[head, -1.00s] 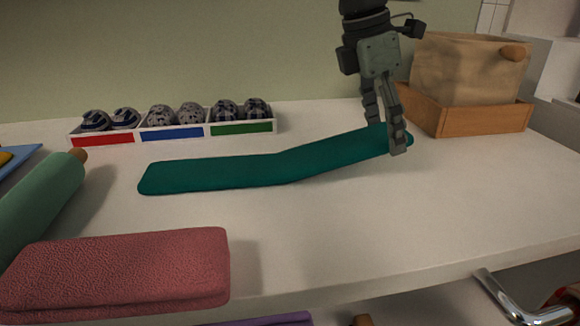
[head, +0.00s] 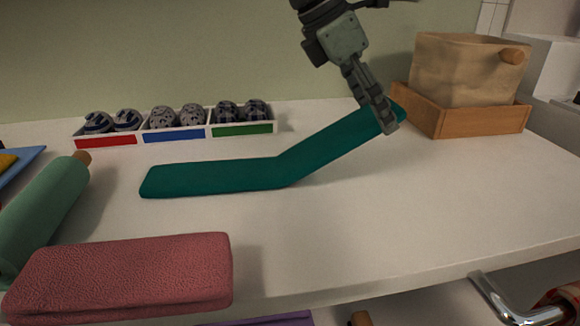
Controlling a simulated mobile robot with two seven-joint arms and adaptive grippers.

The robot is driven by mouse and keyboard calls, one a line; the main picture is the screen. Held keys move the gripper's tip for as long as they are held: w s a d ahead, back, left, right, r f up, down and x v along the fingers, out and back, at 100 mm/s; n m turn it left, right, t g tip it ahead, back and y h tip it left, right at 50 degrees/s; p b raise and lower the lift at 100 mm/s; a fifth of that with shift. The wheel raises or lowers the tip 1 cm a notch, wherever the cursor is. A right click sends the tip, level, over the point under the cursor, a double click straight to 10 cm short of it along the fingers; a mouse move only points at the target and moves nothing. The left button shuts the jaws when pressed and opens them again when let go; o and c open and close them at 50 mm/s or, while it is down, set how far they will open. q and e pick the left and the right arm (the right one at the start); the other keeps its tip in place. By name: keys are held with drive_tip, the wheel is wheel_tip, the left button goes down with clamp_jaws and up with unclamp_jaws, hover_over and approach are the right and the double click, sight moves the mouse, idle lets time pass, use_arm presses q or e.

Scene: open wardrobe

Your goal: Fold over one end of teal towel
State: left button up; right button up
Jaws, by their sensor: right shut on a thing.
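The teal towel (head: 215,177) lies on the white shelf, its left half flat. Its right half bends up at a crease near the middle and slopes upward to the right. My right gripper (head: 383,118) comes from above and is shut on the raised right end of the towel, holding it above the shelf. The fingers hide part of that end. My left gripper is not in view.
A divided tray (head: 174,133) of rolled socks stands behind the towel. A wooden box (head: 470,120) stands at the right. A folded pink towel (head: 125,275) and a green roll (head: 42,215) lie at the left front. The shelf (head: 400,215) right of centre is clear.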

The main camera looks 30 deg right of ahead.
drive_tip(key=shift+w+a+r+h+p, duration=0.25)
drive_tip(key=shift+a+r+h+p, duration=0.35)
drive_tip(key=shift+a+r+p, duration=0.3)
drive_tip(key=shift+w+a+r+g+h, duration=0.1)
drive_tip(key=shift+a+r+g+h, duration=0.05)
drive_tip(key=shift+r+g+h, duration=0.2)
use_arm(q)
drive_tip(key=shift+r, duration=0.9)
